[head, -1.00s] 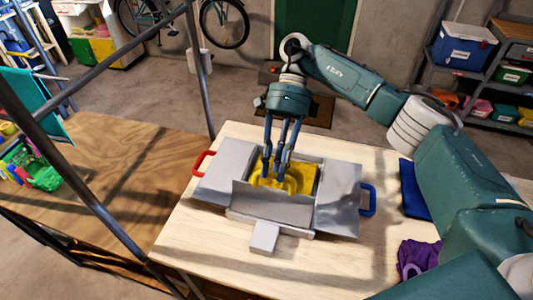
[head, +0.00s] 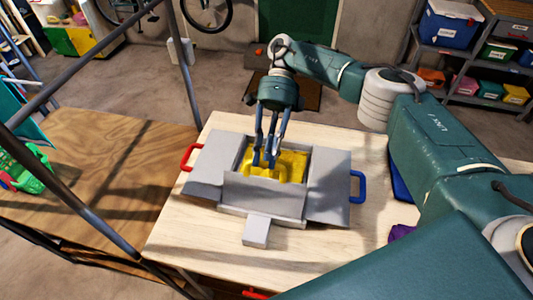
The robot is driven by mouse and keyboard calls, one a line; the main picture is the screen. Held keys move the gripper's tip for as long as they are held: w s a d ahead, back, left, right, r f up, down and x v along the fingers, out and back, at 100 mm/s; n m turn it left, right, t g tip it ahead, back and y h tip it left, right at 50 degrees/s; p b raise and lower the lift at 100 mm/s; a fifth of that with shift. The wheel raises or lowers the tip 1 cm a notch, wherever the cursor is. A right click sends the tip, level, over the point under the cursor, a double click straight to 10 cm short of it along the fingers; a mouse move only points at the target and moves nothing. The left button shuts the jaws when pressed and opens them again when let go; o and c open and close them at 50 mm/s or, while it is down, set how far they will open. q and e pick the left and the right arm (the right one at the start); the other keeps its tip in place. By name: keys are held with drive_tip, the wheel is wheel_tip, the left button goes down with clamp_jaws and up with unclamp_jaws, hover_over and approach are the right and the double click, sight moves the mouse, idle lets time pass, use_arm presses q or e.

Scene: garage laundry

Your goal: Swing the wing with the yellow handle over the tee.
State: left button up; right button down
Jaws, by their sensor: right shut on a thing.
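A grey folding board lies on the pale table, with a side wing with a red handle (head: 187,157) on the left and one with a blue handle (head: 357,187) on the right. The yellow tee (head: 291,164) shows in its middle. The front wing (head: 263,196) looks raised at a tilt, its exact angle unclear, and partly hides the tee. My right gripper (head: 265,163) points down at its upper edge, shut on the yellow handle (head: 260,173), which is hard to separate from the yellow tee. My left gripper is out of view.
Blue cloth (head: 400,184) and purple cloth (head: 401,232) lie to the right, partly behind my arm. Dark metal posts (head: 187,65) stand on the left, near a brown wooden table (head: 95,165). Bare pale table (head: 190,237) surrounds the board's front.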

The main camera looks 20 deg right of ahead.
drive_tip(key=c, duration=1.8)
unclamp_jaws()
drive_tip(key=shift+s+a+f, duration=0.1)
drive_tip(key=shift+s+f, duration=0.15)
drive_tip(key=shift+f, duration=0.5)
wheel_tip(320, 180, up, 10)
drive_tip(key=shift+w+a+r, duration=0.1)
drive_tip(key=shift+w+a, duration=0.05)
